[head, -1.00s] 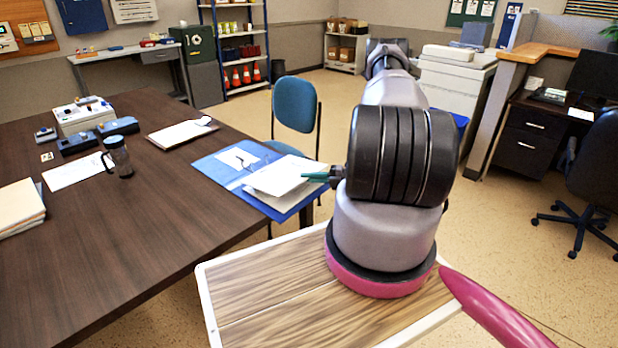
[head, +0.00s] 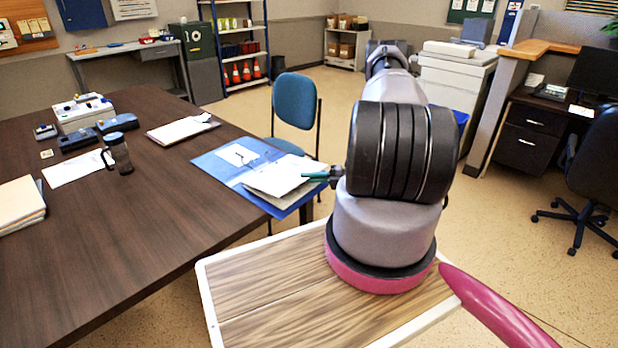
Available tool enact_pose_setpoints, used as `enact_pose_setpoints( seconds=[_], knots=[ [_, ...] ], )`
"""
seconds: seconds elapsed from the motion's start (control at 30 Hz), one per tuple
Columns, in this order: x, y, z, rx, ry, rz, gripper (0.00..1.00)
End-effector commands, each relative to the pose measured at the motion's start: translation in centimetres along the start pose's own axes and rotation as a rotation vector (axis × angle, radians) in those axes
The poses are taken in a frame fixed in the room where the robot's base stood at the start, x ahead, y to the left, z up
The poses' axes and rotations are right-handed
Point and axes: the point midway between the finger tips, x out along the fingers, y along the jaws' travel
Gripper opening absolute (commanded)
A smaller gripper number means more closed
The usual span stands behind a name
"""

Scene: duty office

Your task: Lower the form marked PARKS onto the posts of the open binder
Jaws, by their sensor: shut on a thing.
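The open blue binder (head: 213,162) lies at the right edge of the dark table, its right part reaching to the table's corner. A white form (head: 279,177) is over the binder's right half; its marking is too small to read. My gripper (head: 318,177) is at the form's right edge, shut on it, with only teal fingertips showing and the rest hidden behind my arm. The binder's metal rings or posts (head: 247,160) show faintly near its middle. I cannot tell whether the form touches them.
The dark table (head: 160,225) also holds a clipboard (head: 182,130), a dark jug (head: 118,153), a beige machine (head: 84,112), loose paper (head: 70,168) and folders (head: 20,204). A blue chair (head: 295,102) stands behind the binder. The table's front middle is clear.

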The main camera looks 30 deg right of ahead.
Motion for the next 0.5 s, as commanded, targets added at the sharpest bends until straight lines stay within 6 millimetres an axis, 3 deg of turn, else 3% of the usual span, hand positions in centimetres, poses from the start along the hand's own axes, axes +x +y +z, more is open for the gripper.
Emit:
enact_pose_setpoints(
  seconds=[0.17, 0.2, 0.27, 0.5],
  knots=[
    [0.01, 0.02, 0.02, 0.0, 0.0, 0.001, 0.0],
    [0.01, 0.02, 0.02, 0.0, 0.0, 0.001, 0.17],
    [0.01, 0.02, 0.01, 0.0, 0.0, 0.0, 0.4],
    [0.01, 0.02, 0.01, 0.0, 0.0, 0.0, 0.41]
  ],
)
